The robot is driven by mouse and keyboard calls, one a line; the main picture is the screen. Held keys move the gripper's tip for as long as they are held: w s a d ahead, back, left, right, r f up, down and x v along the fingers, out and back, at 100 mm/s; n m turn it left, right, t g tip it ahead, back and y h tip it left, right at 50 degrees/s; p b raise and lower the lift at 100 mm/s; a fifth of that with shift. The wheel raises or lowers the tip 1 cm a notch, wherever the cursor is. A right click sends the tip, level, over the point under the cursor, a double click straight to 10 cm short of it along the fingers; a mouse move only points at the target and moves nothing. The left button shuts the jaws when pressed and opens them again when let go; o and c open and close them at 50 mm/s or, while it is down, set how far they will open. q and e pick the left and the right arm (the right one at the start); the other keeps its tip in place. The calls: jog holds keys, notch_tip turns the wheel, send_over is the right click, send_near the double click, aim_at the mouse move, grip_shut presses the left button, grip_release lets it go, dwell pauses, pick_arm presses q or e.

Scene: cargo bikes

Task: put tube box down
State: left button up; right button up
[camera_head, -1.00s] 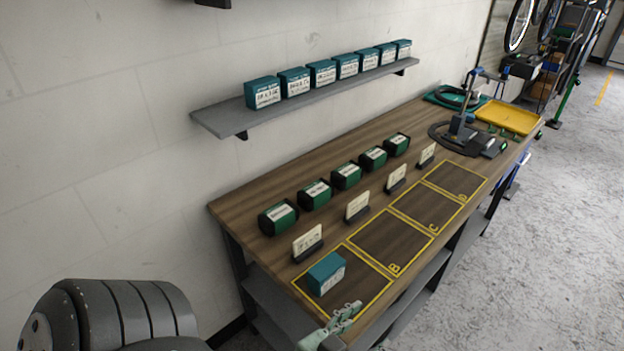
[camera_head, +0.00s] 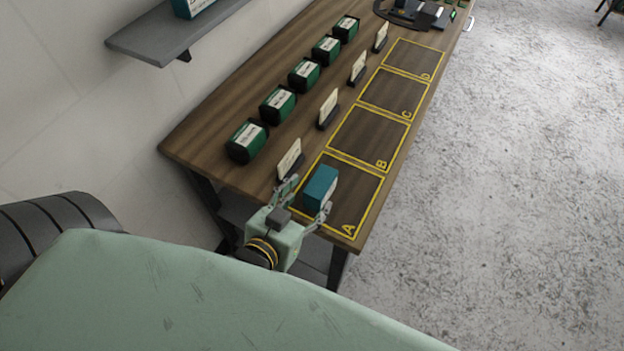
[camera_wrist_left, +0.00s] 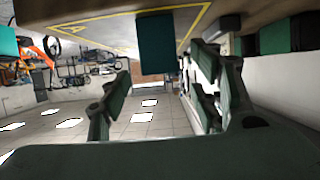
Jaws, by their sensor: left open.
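The teal tube box (camera_head: 320,187) stands upright on the bench inside the yellow outlined square A (camera_head: 349,229). My left gripper (camera_head: 304,202) is at the near edge of the bench, its fingers spread on the near side of the box. In the left wrist view the box (camera_wrist_left: 157,42) shows beyond and between the open fingers of my left gripper (camera_wrist_left: 160,95), with nothing held. Whether a finger touches the box I cannot tell. My right gripper is in neither view.
Squares B (camera_head: 369,138), C (camera_head: 394,93) and D (camera_head: 414,59) are empty. Card holders (camera_head: 289,160) stand beside the squares. Several green and black boxes (camera_head: 247,141) line the wall side. A grey shelf (camera_head: 178,37) hangs above. Open floor (camera_head: 500,200) lies right.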

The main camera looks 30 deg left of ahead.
aim_at(315, 193)
pick_arm(q)
jog(key=shift+p+x, duration=0.3)
jog(key=shift+x, duration=0.95)
jog(key=shift+w+d, duration=0.1)
jog(key=shift+w, duration=0.35)
jog(key=p+x, duration=0.1)
jog(key=x, duration=0.2)
jog(key=shift+w+f+p, duration=0.3)
jog(key=shift+w, duration=0.15)
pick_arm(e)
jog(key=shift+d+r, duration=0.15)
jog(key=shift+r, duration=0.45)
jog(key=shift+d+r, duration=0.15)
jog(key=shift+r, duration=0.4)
pick_arm(q)
jog(key=c, duration=1.3)
grip_shut()
